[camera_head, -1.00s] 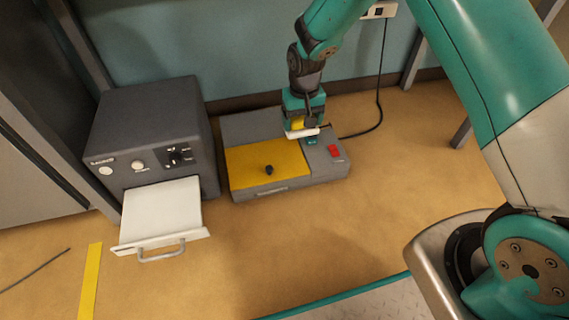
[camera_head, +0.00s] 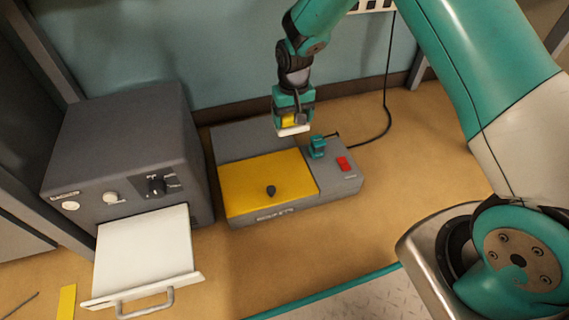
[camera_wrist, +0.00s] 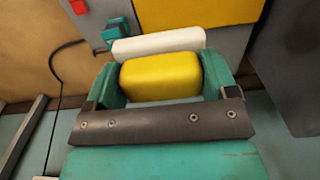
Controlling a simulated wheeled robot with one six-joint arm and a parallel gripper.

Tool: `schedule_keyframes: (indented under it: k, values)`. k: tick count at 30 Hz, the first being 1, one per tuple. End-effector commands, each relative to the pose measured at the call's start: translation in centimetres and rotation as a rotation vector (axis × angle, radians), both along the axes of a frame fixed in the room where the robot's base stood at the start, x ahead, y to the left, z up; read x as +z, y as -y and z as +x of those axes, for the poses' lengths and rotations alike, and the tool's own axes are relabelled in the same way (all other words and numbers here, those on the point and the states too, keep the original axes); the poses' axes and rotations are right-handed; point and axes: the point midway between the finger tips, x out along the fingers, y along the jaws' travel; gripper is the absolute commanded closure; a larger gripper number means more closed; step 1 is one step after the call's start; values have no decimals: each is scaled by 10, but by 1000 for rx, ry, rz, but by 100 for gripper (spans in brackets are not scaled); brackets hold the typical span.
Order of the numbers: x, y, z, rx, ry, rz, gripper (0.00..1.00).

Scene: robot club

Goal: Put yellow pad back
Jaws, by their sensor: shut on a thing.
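My gripper (camera_head: 292,122) is shut on the yellow pad (camera_wrist: 160,77), a rounded block with a white strip (camera_wrist: 158,43) along its far side. In the head view the yellow pad (camera_head: 288,119) shows only partly between the fingers, with the white strip below it. The gripper is above the back right part of a low grey device (camera_head: 240,143), apart from it as far as I can tell. The device has a flat yellow plate (camera_head: 240,190) with a black knob (camera_head: 270,191) on top.
A teal part (camera_head: 318,148) and a red switch (camera_head: 344,163) sit on the device's right side. Left of it stands a grey box (camera_head: 120,140) with its white drawer (camera_head: 145,250) pulled out. A black cable (camera_head: 385,100) runs to the wall. Floor in front of the device is clear.

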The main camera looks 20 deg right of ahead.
Motion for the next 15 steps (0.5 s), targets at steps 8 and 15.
schedule_keyframes:
  k: [8,15]
  values:
    - [-78,-10,-1,16,-4,-1,43]
    - [-138,-11,-1,16,-2,0,43]
